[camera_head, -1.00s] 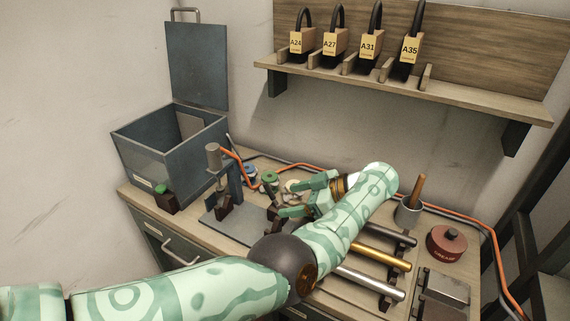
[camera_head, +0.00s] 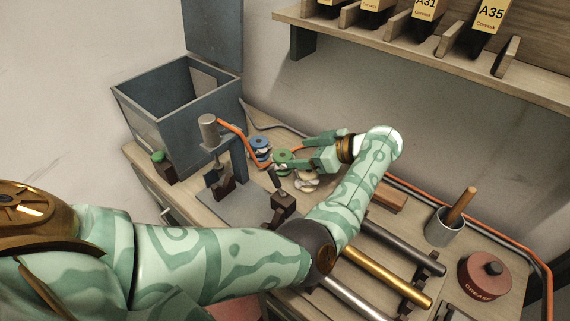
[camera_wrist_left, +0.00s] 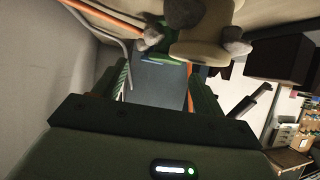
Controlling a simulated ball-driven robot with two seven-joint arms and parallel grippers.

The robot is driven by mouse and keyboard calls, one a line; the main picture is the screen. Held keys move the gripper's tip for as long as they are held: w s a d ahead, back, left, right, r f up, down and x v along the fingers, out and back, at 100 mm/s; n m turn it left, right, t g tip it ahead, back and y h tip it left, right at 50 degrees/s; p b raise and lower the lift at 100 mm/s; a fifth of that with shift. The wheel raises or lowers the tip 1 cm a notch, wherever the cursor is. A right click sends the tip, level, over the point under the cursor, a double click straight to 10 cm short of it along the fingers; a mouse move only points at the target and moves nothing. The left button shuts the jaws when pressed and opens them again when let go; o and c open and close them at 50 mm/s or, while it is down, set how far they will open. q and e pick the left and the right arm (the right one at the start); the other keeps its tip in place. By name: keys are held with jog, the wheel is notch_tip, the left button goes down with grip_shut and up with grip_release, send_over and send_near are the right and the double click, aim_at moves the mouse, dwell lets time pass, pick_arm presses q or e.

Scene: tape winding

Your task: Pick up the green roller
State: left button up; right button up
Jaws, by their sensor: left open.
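A green roller (camera_head: 283,156) stands on the bench between a blue roller (camera_head: 260,142) and a cream roller (camera_head: 307,183). My left gripper (camera_head: 296,153) is open, its fingers pointing left, with the fingertips close to the green roller. I cannot tell whether the lower finger touches it. In the left wrist view, the open fingers (camera_wrist_left: 160,75) flank an empty gap. A green piece (camera_wrist_left: 165,59), probably the green roller, shows beyond the gap, partly hidden by a large cream shape (camera_wrist_left: 205,42).
A metal stand (camera_head: 232,165) with an orange cable is left of the rollers. An open grey bin (camera_head: 165,130) stands behind it. Several rods (camera_head: 365,270), a cup (camera_head: 445,226) and a red grease tin (camera_head: 486,275) occupy the right side. A shelf (camera_head: 440,60) hangs above.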

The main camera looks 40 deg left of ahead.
aim_at(284, 155)
pick_arm(q)
jog(key=shift+x, duration=0.85)
jog(key=x, duration=0.1)
jog(key=b+x, duration=0.1)
jog(key=x, duration=0.3)
jog(key=shift+s+b, duration=0.3)
jog(key=shift+s, duration=0.1)
jog(key=c, duration=1.1)
